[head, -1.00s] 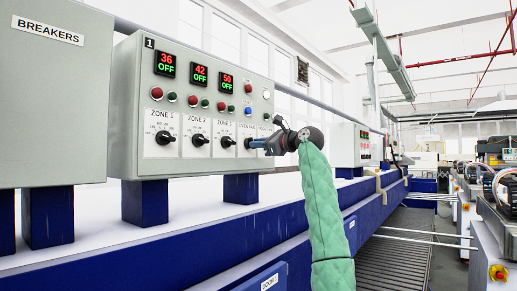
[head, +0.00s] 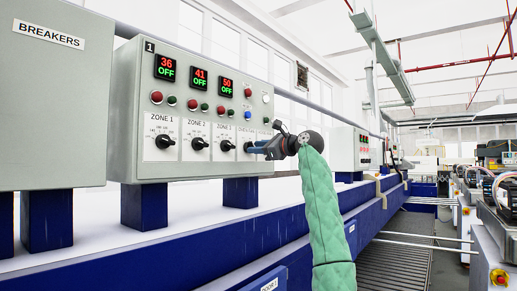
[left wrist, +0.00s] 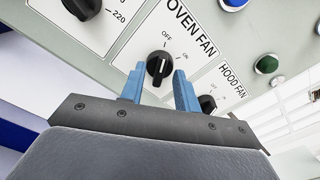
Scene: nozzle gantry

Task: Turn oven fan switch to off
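The oven fan switch (left wrist: 158,66) is a black rotary knob on a white plate labelled OVEN FAN, with OFF and ON marks. Its pointer direction is hard to make out. My left gripper (left wrist: 159,70) is open, its two blue fingers on either side of the knob with gaps showing; I cannot tell whether the tips reach past its face. In the head view, my left gripper (head: 250,148) is at the oven fan place on the grey control panel (head: 130,100), largely hiding the knob. My right gripper is not in view.
The hood fan knob (left wrist: 207,103) is close beside the right finger. Another knob (left wrist: 82,8) is at upper left. A blue button (left wrist: 233,3) and a green button (left wrist: 266,64) are on the panel. The breakers box (head: 50,100) stands to the left.

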